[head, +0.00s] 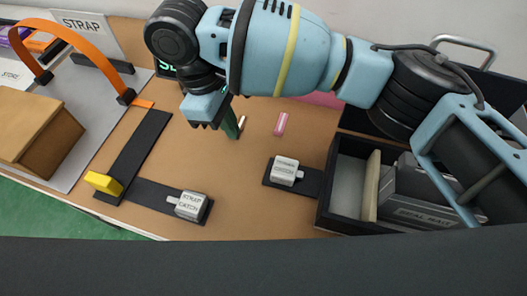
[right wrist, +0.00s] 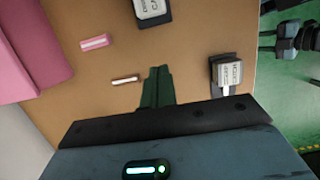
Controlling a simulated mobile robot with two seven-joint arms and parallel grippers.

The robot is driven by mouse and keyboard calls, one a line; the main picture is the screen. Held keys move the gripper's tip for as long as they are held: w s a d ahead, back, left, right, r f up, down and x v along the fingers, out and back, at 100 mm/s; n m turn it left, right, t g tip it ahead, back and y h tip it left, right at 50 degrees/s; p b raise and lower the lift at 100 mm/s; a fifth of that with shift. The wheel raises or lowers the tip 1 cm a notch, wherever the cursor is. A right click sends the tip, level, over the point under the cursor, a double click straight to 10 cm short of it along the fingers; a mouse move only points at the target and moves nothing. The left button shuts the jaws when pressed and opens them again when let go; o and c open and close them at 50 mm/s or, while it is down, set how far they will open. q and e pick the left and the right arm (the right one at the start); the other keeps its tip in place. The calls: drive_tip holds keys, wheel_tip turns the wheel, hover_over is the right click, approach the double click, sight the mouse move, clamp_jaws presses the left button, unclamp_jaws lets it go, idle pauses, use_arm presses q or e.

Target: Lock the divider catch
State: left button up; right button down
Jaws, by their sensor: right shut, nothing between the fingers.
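The divider catch, a light grey labelled block (head: 285,170), sits on a short dark plate beside the black box; its label is too small to read surely. It also shows, cut off, at the top of the right wrist view (right wrist: 152,10). The pale divider (head: 372,186) stands upright in the black box (head: 327,185). My right gripper (head: 234,132) points down over the brown table, left of and behind the catch, apart from it. Its green fingers (right wrist: 158,72) are together and empty in the right wrist view. My left gripper is not in view.
The strap catch (head: 190,205) sits on a dark plate at front left, near a yellow block (head: 103,183). A pink eraser-like piece (head: 281,124) and a small pale stick (head: 241,123) lie near my fingers. An orange strap (head: 85,48) arches at left. The table between the catches is clear.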

sight(284, 171)
drive_tip(key=shift+s, duration=0.1)
drive_tip(key=x, duration=0.9)
drive_tip(key=shift+d+f+b, duration=0.15)
drive_tip(key=shift+f+b, duration=0.2)
drive_tip(key=shift+f, duration=0.05)
drive_tip(key=d, duration=0.1)
drive_tip(key=s+d, duration=0.1)
drive_tip(key=shift+d+p, duration=0.35)
drive_tip(key=shift+d, duration=0.05)
drive_tip(key=shift+s+d, duration=0.1)
drive_tip(key=shift+d, duration=0.35)
drive_tip(key=shift+s+d, duration=0.1)
